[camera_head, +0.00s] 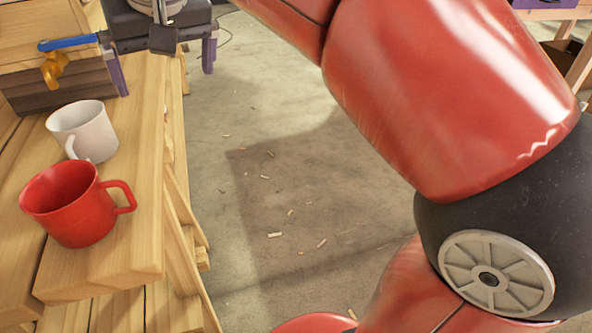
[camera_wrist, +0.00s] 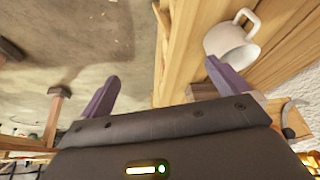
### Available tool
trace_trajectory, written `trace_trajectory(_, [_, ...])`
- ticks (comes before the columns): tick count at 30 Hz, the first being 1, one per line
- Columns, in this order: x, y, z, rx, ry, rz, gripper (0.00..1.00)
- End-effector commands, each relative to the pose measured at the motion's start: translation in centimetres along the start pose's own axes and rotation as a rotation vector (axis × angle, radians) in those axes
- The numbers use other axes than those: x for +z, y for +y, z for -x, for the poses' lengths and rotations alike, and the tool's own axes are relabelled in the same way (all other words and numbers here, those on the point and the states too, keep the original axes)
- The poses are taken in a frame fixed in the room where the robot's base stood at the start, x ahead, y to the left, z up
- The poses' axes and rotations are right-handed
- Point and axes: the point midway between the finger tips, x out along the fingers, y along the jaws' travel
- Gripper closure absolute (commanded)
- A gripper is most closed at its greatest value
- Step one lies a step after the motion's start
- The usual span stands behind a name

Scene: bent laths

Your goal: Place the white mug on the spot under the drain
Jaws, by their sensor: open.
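The white mug (camera_head: 84,130) stands upright on the wooden bench, its handle toward the red mug. It also shows in the wrist view (camera_wrist: 228,42), near the tip of the right-hand finger and not between the fingers. A brass tap (camera_head: 55,69) with a blue lever (camera_head: 68,43) sticks out of a wooden block, above and left of the white mug in the head view. I cannot make out a marked spot beneath it. My gripper (camera_head: 166,81) is open and empty, beyond the mug near the bench edge. Its purple fingers show wide apart in the wrist view (camera_wrist: 162,70).
A red mug (camera_head: 72,205) stands close beside the white mug, nearer the camera, its handle pointing right. The bench's right edge (camera_head: 158,190) drops to a concrete floor (camera_head: 270,190) with scattered wood chips. The wooden block (camera_head: 60,88) rises beside my gripper.

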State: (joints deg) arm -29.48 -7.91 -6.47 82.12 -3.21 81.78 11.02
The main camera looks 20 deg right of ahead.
Motion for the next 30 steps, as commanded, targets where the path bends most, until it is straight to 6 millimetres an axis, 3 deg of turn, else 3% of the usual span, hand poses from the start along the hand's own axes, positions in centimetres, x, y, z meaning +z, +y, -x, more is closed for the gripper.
trace_trajectory(1, [2.2,2.1,-0.7,0.007,0.005,-0.024,0.00])
trace_trajectory(6, [10.0,7.0,-4.2,0.037,0.035,-0.082,0.00])
trace_trajectory(12, [19.3,10.2,-9.3,0.089,0.065,-0.142,0.00])
trace_trajectory(15, [22.6,10.9,-11.2,0.112,0.073,-0.159,0.00])
trace_trajectory(21, [25.1,11.3,-12.9,0.130,0.079,-0.173,0.00])
trace_trajectory(30, [25.1,11.3,-13.0,0.129,0.078,-0.173,0.00])
